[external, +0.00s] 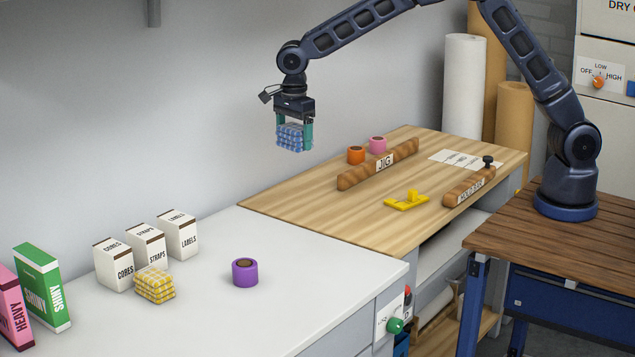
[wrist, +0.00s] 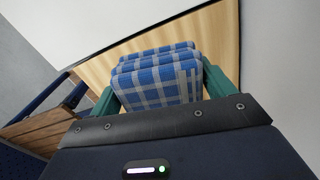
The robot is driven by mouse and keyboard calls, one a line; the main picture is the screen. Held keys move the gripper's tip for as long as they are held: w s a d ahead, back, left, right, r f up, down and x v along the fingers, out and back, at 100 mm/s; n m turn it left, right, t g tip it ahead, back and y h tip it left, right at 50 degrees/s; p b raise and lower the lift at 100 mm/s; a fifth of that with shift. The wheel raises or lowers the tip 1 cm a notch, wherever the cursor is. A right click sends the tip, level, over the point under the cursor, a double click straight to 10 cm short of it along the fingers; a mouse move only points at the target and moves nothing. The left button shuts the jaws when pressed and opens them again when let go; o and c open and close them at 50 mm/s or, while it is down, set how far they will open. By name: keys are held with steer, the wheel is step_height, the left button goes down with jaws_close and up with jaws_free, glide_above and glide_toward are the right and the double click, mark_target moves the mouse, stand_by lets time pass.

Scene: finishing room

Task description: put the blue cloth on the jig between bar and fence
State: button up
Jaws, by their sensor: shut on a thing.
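The blue cloth (external: 291,138) is a folded blue-and-white checked stack. My gripper (external: 294,134) is shut on it and holds it in the air, over the far left part of the wooden bench top. In the wrist view the cloth (wrist: 158,78) sits between the two green fingers. The jig on the wooden top has a long brown fence (external: 378,165) labelled JIG at the back and a shorter brown bar (external: 469,187), its label hard to read, with a black knob at the front right. Between them the wood is partly bare.
A yellow piece (external: 407,201) lies between fence and bar. An orange roll (external: 356,155) and a pink roll (external: 377,145) stand behind the fence. White label sheets (external: 459,159) lie at the back right. A purple roll (external: 245,272) and a yellow checked cloth (external: 154,286) are on the white counter.

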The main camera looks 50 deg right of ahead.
steer(key=d+m, duration=0.2)
steer(key=d, duration=1)
steer(key=m, duration=0.5)
glide_above(423, 186)
step_height(423, 186, down, 16)
steer(key=shift+w+d+r, duration=0.1)
steer(key=shift+w, duration=0.05)
steer(key=shift+f, duration=2.55)
steer(key=shift+f, duration=0.1)
steer(key=o, duration=0.7)
steer(key=shift+o, duration=1.1)
